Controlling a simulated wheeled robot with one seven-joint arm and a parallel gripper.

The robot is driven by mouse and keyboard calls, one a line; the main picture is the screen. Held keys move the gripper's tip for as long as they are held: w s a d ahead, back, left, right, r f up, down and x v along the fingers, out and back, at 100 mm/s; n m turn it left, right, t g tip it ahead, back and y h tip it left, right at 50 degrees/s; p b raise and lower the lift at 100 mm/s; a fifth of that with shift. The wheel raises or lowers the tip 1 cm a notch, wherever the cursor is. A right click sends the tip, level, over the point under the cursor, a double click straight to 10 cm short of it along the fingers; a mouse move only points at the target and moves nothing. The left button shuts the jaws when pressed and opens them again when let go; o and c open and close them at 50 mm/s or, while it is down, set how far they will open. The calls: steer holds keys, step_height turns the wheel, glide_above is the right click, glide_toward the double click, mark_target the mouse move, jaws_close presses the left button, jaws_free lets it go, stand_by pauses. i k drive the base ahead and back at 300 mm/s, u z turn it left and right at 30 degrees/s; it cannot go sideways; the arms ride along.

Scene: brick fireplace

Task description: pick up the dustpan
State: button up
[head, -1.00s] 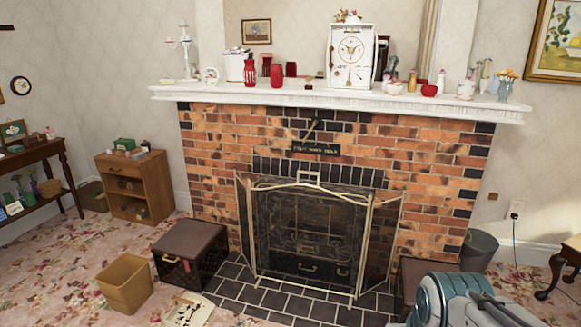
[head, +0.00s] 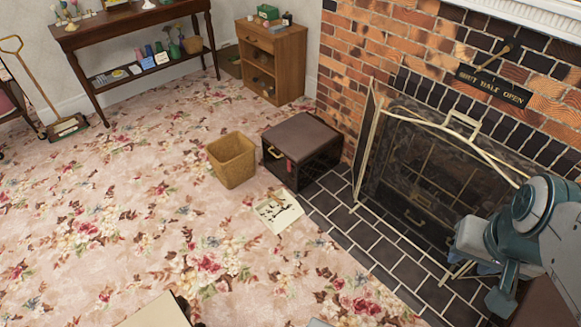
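A long-handled tool stands on the carpet at the far left of the head view, leaning by the wall. It has a thin wooden handle with a loop grip and a low box-shaped head (head: 68,127). It may be the dustpan, but I cannot tell for sure; no other dustpan shows. Part of my arm shows at the right edge, in front of the fireplace, far from this tool.
A wooden side table (head: 135,30) stands right of the tool. A small cabinet (head: 272,60), a tan bin (head: 231,160), a dark box (head: 302,145) and a paper (head: 277,210) lie toward the fireplace (head: 430,160). The flowered carpet (head: 110,190) is mostly clear.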

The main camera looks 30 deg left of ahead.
mark_target(286, 217)
steer(key=u, duration=0.7)
steer(key=i, duration=1.55)
steer(key=u, duration=1.15)
steer(key=i, duration=0.6)
steer(key=u, duration=0.3)
